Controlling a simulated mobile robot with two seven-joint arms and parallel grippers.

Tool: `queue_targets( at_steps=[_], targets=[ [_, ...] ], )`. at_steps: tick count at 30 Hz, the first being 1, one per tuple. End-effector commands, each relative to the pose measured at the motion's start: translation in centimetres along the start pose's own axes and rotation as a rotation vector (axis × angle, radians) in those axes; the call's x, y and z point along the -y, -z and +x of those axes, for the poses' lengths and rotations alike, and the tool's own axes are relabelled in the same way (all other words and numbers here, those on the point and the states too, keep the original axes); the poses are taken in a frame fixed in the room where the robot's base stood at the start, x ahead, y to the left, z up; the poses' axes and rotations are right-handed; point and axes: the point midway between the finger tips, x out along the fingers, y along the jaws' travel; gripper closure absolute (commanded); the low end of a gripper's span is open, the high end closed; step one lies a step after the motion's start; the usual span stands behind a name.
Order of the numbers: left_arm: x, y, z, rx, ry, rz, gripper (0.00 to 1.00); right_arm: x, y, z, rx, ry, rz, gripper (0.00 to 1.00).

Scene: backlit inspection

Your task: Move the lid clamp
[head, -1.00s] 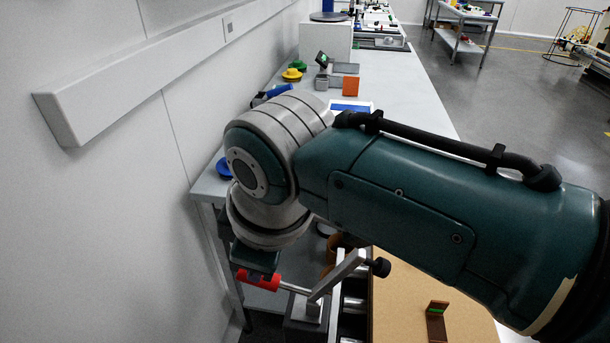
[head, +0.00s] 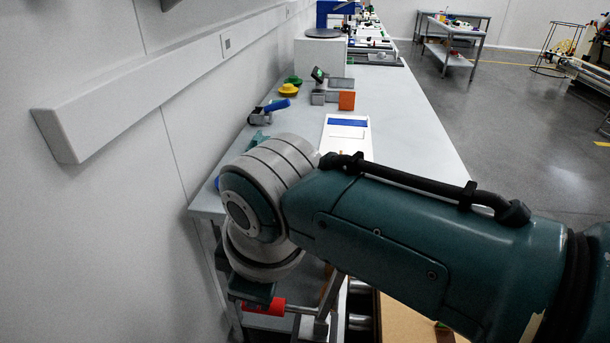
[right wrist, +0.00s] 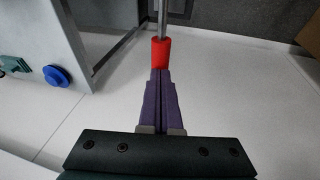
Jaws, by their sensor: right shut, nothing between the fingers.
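The lid clamp's red grip (head: 263,305) shows low in the head view, on a metal rod that runs right to a grey metal lever (head: 331,297). The rest of the clamp is partly cut off by the frame and by my right arm. In the right wrist view the red grip (right wrist: 160,53) is straight beyond the purple fingertips of my right gripper (right wrist: 160,73). Those fingers are closed together and empty, with the grip at or just past their tips; I cannot tell if they touch. My left gripper is not in view.
A long grey bench (head: 400,125) runs away along the left wall. It carries an orange block (head: 346,100), a white-and-blue tray (head: 346,136) and yellow and green knobs. A blue knob (right wrist: 56,75) is near the bench edge. A tan board (head: 408,322) is low right.

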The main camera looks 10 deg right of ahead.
Motion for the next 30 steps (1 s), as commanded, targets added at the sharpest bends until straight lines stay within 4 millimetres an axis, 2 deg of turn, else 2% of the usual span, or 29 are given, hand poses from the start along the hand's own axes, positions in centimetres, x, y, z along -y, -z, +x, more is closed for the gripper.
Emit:
queue_targets(
  at_steps=[4,8,15,17,24,30],
  targets=[
    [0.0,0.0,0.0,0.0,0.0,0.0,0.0,0.1,-0.3,0.2,0.004,0.001,0.003,1.0],
    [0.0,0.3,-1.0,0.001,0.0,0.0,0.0,-0.1,-0.1,-0.7,0.005,0.002,0.004,1.0],
    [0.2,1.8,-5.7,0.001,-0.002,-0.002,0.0,-1.0,0.6,-5.1,0.005,-0.001,0.007,1.0],
    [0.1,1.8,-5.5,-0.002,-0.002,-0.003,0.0,-0.9,0.9,-5.8,-0.001,-0.003,0.005,1.0],
    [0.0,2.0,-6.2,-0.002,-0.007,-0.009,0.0,-0.9,2.0,-10.4,-0.002,-0.004,0.005,1.0],
    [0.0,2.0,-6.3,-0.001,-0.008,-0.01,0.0,-0.8,2.6,-12.9,0.001,-0.003,0.006,1.0]
  ],
)
